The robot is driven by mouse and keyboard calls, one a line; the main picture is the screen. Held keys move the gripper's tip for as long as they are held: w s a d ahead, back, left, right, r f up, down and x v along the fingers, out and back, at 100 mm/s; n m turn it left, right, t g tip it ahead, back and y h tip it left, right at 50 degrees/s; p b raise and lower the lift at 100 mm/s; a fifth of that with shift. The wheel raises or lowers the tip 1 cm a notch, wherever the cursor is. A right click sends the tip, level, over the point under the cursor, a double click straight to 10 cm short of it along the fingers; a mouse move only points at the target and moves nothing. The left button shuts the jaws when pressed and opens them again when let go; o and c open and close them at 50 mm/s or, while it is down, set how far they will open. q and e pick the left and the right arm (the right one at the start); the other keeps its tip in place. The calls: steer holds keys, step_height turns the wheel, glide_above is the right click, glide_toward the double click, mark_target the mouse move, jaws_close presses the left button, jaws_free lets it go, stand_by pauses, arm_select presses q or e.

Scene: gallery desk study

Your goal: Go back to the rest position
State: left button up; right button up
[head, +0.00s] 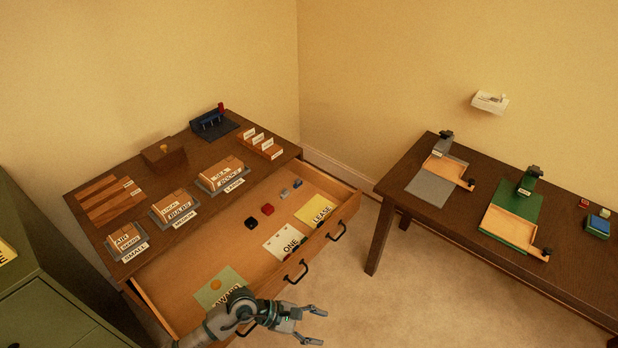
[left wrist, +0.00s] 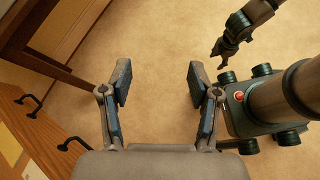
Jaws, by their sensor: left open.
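My left gripper (head: 312,326) reaches in from the bottom of the head view, in front of the open desk drawer (head: 180,292). Its fingers are spread apart with nothing between them. In the left wrist view the left gripper (left wrist: 160,90) shows two separated fingers over bare carpet. My right gripper (left wrist: 222,50) shows small at the top right of the left wrist view; its jaw state is too small to tell. It is not in the head view.
The drawer holds cards marked ONE (head: 288,241) and LEASE (head: 316,209), a green card (head: 219,288) and small blocks. The desk (head: 150,245) carries labelled wooden stacks. A second table (head: 470,225) stands at right. Carpet (head: 350,290) between them is clear.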

arm_select(q)
steer(key=w+r+n+t+h, duration=0.4)
steer(key=r+n+t+h, duration=0.55)
steer(key=r+n, duration=0.65)
steer(key=w+a+f+n+t+y, duration=0.1)
steer(key=w+a+n+t+y, duration=0.4)
steer(key=a+n+t+y, duration=0.95)
steer(key=s+a+f+n+g+y, duration=0.1)
steer(key=a+f+n+g+y, duration=0.3)
steer(key=n, duration=0.4)
steer(key=a+f+n+g+y, duration=0.1)
steer(key=f+n+g+y, duration=0.15)
steer(key=f+n, duration=0.4)
steer(key=s+a+f+n+g, duration=0.2)
steer(key=s+f+n+g, duration=0.3)
steer(key=s+f+g, duration=0.45)
steer(key=s+a+f+n+g, duration=0.2)
steer(key=s+f+n+g, duration=0.35)
steer(key=s, duration=0.75)
steer(key=s+f, duration=0.3)
steer(key=f, duration=1.4)
steer(key=s+f, duration=0.3)
steer(key=f, duration=1.4)
steer(key=shift+a, duration=0.15)
